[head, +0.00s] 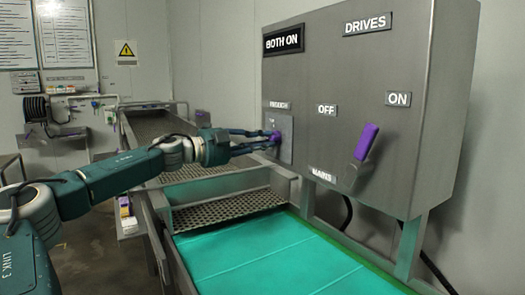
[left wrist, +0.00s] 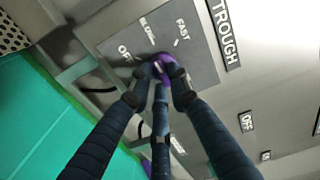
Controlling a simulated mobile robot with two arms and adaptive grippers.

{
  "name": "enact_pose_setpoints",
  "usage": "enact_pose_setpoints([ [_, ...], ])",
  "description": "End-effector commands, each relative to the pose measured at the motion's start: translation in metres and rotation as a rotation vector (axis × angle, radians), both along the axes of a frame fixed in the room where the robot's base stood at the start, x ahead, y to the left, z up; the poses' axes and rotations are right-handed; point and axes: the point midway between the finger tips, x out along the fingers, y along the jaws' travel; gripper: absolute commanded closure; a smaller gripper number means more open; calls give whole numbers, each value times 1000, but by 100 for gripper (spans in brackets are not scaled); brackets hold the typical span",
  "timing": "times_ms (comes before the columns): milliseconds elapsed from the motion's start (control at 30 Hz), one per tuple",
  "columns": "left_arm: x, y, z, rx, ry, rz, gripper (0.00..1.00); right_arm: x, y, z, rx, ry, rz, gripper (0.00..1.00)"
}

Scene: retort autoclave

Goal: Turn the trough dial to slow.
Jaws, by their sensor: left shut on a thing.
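The trough dial (left wrist: 166,64) is a small purple knob on a grey plate (left wrist: 203,62) marked OFF, SLOW and FAST. My left gripper (left wrist: 160,68) is shut on the dial, its dark fingers around it. In the head view the left gripper (head: 272,138) reaches in from the left to the plate (head: 286,140) on the left part of the steel control box. The fingers hide much of the dial, and I cannot tell which mark it points to. My right gripper is not in view.
The control box (head: 350,95) also carries a purple-handled lever (head: 366,142) between OFF and ON labels, above MAINS. A green belt (head: 260,255) runs below. A perforated metal trough (head: 225,208) lies under my left arm.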

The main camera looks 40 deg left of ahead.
Motion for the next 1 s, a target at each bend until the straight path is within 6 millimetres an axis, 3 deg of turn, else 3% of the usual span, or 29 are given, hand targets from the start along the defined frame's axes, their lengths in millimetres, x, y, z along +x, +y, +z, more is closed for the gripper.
enact_pose_setpoints([
  [300,0,1,0,122,-35,2,100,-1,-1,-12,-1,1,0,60],
  [833,0,1,1,145,-42,1,100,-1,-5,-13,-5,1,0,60],
  [867,0,1,1,145,-42,1,80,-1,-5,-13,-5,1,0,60],
  [900,0,1,1,145,-43,1,72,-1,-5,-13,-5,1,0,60],
  [967,0,1,1,145,-42,1,62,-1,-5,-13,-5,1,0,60],
  [1000,0,1,1,145,-42,1,62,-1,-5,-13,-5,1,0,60],
])
